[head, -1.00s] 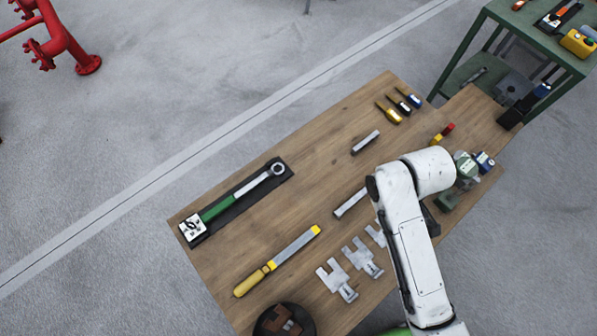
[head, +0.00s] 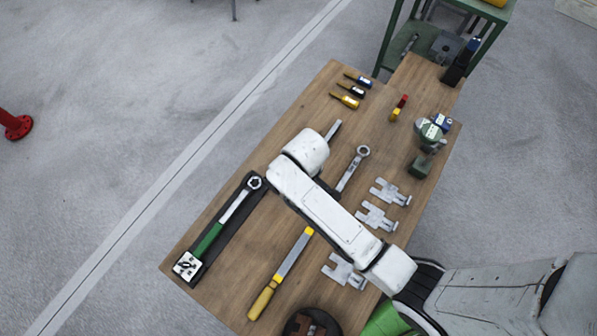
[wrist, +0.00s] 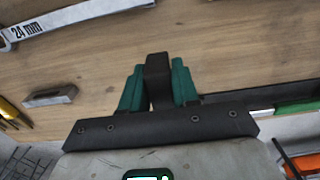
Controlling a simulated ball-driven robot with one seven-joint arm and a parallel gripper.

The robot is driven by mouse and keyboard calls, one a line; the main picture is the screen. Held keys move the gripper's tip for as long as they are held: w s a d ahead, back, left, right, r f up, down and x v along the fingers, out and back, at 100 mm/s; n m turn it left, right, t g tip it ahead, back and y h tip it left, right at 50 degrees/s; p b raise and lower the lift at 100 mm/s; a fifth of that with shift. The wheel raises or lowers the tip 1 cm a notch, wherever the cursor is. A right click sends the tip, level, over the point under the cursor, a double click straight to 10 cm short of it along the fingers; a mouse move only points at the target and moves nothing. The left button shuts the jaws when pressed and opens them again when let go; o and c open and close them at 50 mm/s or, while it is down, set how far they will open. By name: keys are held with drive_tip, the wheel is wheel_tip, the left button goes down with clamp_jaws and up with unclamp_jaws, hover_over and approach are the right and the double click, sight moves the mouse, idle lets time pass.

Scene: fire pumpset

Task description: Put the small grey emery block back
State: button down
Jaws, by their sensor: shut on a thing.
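My gripper shows in the wrist view (wrist: 157,85) with its teal fingers shut on a small dark grey block, taken as the emery block (wrist: 157,68). The block is upright between the fingers, over the wooden table (wrist: 225,55). In the head view, my gripper and the block are hidden by my arm, which reaches over the table's left half. I cannot tell how high the block is above the wood.
A grey bar (wrist: 50,96) lies left of my gripper in the wrist view. A spanner (head: 352,170) lies right of my arm. A green-handled wrench (head: 215,233) lies on a black mat (head: 240,215). A yellow-handled file (head: 280,272) and metal plates (head: 376,216) lie nearer.

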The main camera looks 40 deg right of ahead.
drive_tip(key=shift+w+a+f, duration=0.3)
drive_tip(key=shift+w+f, duration=0.1)
drive_tip(key=shift+f, duration=0.2)
drive_tip(key=shift+w+a+f, duration=0.1)
drive_tip(key=shift+f, duration=0.85)
drive_tip(key=shift+w+a+f, duration=0.1)
drive_tip(key=shift+f, duration=0.8)
drive_tip(key=c, duration=0.8)
unclamp_jaws()
drive_tip(key=shift+f, duration=0.1)
drive_tip(key=shift+c, duration=0.2)
wheel_tip(320, 180, up, 12)
drive_tip(key=shift+r, duration=0.15)
drive_tip(key=s+d+r+m, duration=0.1)
drive_tip(key=s+d, duration=0.3)
drive_tip(key=s, duration=0.4)
drive_tip(key=s+d+r+m+t, duration=0.1)
drive_tip(key=s+d+r+m, duration=0.1)
drive_tip(key=s, duration=0.6)
drive_tip(key=shift+s+d+m, duration=0.15)
drive_tip(key=shift+d+m, duration=0.45)
drive_tip(key=shift+d, duration=0.3)
drive_tip(key=shift+r, duration=0.1)
